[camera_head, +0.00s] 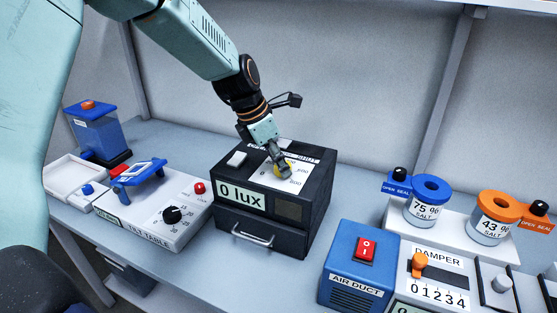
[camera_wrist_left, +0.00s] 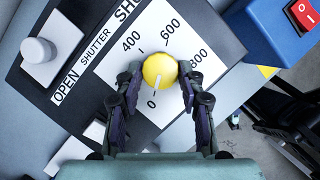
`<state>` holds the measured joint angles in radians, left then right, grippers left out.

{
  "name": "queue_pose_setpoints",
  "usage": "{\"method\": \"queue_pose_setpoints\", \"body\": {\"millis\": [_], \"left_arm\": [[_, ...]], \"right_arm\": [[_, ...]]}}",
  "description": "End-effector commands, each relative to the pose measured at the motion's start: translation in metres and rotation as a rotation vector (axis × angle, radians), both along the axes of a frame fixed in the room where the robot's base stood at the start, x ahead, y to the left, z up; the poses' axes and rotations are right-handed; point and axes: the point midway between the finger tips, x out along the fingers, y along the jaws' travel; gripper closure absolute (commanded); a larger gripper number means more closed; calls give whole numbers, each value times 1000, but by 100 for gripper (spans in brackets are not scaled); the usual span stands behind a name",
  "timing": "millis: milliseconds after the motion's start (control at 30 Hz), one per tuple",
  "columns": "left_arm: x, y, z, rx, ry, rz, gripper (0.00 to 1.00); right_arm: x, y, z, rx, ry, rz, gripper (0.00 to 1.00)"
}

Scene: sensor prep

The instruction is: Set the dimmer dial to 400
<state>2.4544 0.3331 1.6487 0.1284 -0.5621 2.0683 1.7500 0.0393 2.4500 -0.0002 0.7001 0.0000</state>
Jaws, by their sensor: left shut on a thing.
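The dimmer dial is a round yellow knob (camera_head: 279,164) on top of a black box (camera_head: 262,236) in the middle of the bench. In the left wrist view, the dial (camera_wrist_left: 160,70) has a white pointer line directed at the 0 mark. The 400 mark (camera_wrist_left: 131,41) is at its upper left, with 600 and 800 farther round. My left gripper (camera_head: 284,171) reaches down from above. In the left wrist view its fingers (camera_wrist_left: 160,76) are shut on the dial, one on each side. The box's display (camera_head: 240,195) reads 0 lux.
A white shutter knob (camera_head: 236,159) sits left of the dial on the box. The tilt table unit (camera_head: 150,215) stands to the left. The blue air duct box (camera_head: 357,268) and damper panel (camera_head: 440,275) stand to the right. Two salt jars (camera_head: 425,205) are farther right.

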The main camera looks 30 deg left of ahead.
Motion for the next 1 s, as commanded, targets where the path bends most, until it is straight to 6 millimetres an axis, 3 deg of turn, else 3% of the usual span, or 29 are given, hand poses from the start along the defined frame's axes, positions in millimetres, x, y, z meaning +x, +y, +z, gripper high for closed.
{"method": "queue_pose_setpoints", "body": {"millis": [233,633,1000], "left_arm": [[3,1,1,4,-9,2,93],[3,2,3,2,-9,-60,94],[5,3,5,2,-11,-352,94]], "right_arm": [[0,0,0,0,0,-1,60],[0,0,10,0,0,-1,60],[0,0,45,0,0,-1,60]]}}
